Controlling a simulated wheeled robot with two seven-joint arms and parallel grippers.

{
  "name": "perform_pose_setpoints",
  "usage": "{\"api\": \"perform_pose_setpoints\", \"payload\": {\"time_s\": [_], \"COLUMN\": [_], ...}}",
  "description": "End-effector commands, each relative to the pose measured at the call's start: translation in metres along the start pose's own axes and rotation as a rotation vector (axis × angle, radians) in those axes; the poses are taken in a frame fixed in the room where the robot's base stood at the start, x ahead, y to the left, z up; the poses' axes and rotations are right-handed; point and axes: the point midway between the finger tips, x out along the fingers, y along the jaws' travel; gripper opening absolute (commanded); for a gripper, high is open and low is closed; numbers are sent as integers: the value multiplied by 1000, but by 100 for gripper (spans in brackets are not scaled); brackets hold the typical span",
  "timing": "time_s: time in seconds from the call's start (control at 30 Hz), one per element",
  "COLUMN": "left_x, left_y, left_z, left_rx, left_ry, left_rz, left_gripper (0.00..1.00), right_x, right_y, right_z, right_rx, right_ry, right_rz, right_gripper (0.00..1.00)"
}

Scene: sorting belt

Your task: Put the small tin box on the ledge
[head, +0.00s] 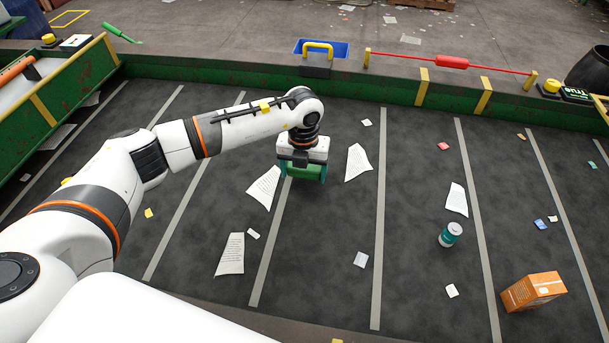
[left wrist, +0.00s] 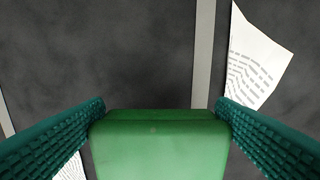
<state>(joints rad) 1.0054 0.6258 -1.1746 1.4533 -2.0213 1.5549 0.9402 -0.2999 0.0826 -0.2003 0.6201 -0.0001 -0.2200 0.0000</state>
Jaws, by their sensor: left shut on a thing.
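A small green box (left wrist: 160,145), which I take for the tin box, is between the teal ridged fingers of my left gripper (left wrist: 160,130). The fingers press on its two sides. In the head view my left gripper (head: 303,174) is over the middle of the dark belt, pointing down, with green showing at the jaws. I cannot tell whether the box's underside touches the belt. A long green rail (head: 230,78) with a raised edge runs along the far side of the belt; I cannot tell whether it is the ledge. My right gripper is not in view.
Paper sheets (head: 358,162) and scraps lie on the belt (head: 420,270). A red bar (head: 452,62) and a blue bin (head: 338,48) are at the far edge.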

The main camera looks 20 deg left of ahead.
Motion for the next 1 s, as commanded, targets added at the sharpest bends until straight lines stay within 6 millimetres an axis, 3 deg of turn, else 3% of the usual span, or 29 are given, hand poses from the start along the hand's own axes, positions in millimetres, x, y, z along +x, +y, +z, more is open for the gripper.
{"api": "perform_pose_setpoints", "payload": {"time_s": [0.2, 0.53, 0.57, 0.67, 1.0], "left_x": [26, 31, 30, 29, 23], "left_y": [0, 0, 0, 0, 0], "left_z": [1, 0, 0, 0, 0], "left_rx": [0, 1, 1, 1, 1], "left_ry": [-2, -1, -1, -1, 0], "left_rz": [0, 0, 0, -1, 0], "left_gripper": [56, 56, 83, 99, 100], "right_x": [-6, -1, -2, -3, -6], "right_y": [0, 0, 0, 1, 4], "right_z": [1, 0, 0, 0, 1], "right_rx": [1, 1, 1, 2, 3], "right_ry": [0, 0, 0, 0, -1], "right_rz": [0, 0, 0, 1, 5], "right_gripper": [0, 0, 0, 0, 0]}}
